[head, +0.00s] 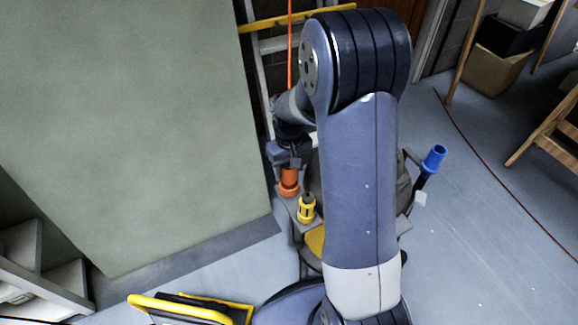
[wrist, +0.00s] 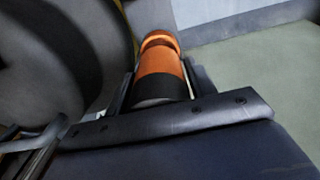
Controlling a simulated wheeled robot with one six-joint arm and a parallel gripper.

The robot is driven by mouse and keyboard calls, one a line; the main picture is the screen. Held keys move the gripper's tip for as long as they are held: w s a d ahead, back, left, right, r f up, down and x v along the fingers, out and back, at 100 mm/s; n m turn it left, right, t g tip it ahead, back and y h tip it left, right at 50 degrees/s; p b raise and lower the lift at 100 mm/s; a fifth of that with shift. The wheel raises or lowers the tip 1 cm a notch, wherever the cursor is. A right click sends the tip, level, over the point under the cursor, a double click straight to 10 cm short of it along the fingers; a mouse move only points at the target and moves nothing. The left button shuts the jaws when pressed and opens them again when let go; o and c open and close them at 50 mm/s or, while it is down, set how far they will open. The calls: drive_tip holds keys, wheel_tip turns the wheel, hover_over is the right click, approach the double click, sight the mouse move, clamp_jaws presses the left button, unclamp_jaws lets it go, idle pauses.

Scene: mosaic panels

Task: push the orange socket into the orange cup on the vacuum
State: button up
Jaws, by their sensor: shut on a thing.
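My gripper (head: 290,156) is shut on the orange socket (wrist: 160,64), which has a black collar and lies between the two fingers in the wrist view. In the head view the orange socket (head: 289,175) points down below my gripper. The orange cup (wrist: 160,39) shows as an orange ring at the socket's far end, close to it or touching; I cannot tell how far the socket is inside. In the head view the orange cup (head: 289,190) sits at the left side of the vacuum (head: 314,180), which is partly hidden behind my arm.
A yellow cup (head: 305,209) stands just right of the orange one. A blue cup (head: 433,158) sticks out at the vacuum's right. A large green-grey panel (head: 135,125) stands close on the left. A ladder (head: 262,75) is behind. Floor at the right is mostly clear.

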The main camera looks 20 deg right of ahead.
drive_tip(key=shift+f+b, duration=1)
drive_tip(key=shift+f, duration=0.75)
idle(0.3)
drive_tip(key=o, duration=1.4)
drive_tip(key=shift+c, duration=0.2)
drive_tip(key=shift+r, duration=0.1)
wheel_tip(320, 180, up, 11)
drive_tip(key=p, duration=0.3)
drive_tip(key=shift+f, duration=0.25)
wheel_tip(320, 180, down, 11)
drive_tip(key=b, duration=0.3)
drive_tip(key=shift+r, duration=0.15)
drive_tip(key=shift+r+p, duration=0.35)
drive_tip(key=shift+r, duration=0.1)
drive_tip(key=shift+f, duration=0.15)
